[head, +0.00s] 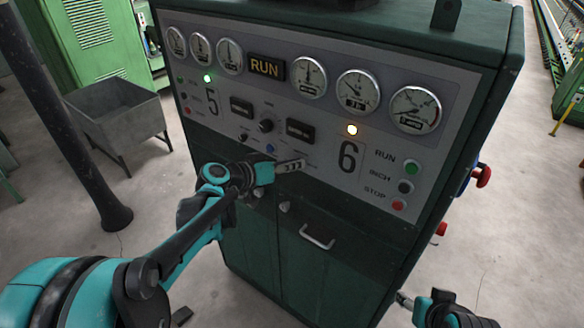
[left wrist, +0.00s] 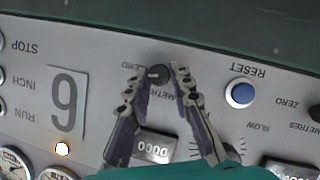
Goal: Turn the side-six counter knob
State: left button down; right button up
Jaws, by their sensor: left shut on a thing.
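The side-six counter knob (left wrist: 156,77) is a small dark knob on the grey panel, beside the lettering METRES and ZERO. My left gripper (left wrist: 159,73) is shut on it, with one finger on each side. In the head view my left gripper (head: 299,165) reaches the panel just left of the big 6 and hides the knob. The side-six counter (left wrist: 153,148) shows 0000 in the wrist view, which is upside down; it also shows in the head view (head: 300,131). My right gripper (head: 425,305) is partly in view at the lower right, its jaws unclear.
The panel also carries a blue RESET button (left wrist: 240,94), a lit amber lamp (head: 352,130), RUN, INCH and STOP buttons (head: 405,187), and several gauges (head: 357,91). A door handle (head: 318,238) is below. A grey bin (head: 118,112) and dark post (head: 75,130) stand left.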

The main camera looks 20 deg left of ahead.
pick_arm(q)
jog(key=shift+w+a+f+n+t+h+b, duration=0.15)
jog(key=shift+n+t+h+b, duration=0.25)
jog(key=shift+n+h+b, duration=1)
jog(key=shift+s+f+n+t+h+b, duration=0.15)
jog(key=shift+n+t+h+b, duration=0.25)
jog(key=shift+n+b, duration=1.95)
jog(key=shift+w+a+f+n+t+h+b, duration=0.1)
jog(key=shift+f+n+t+h+b, duration=0.25)
jog(key=shift+n+h+b, duration=1.45)
jog(key=shift+r+n+y+p, duration=0.1)
jog(key=shift+n+y+p, duration=0.2)
jog(key=shift+n+y, duration=0.5)
jog(key=c, duration=1.3)
grip_release()
jog(key=v, duration=1.2)
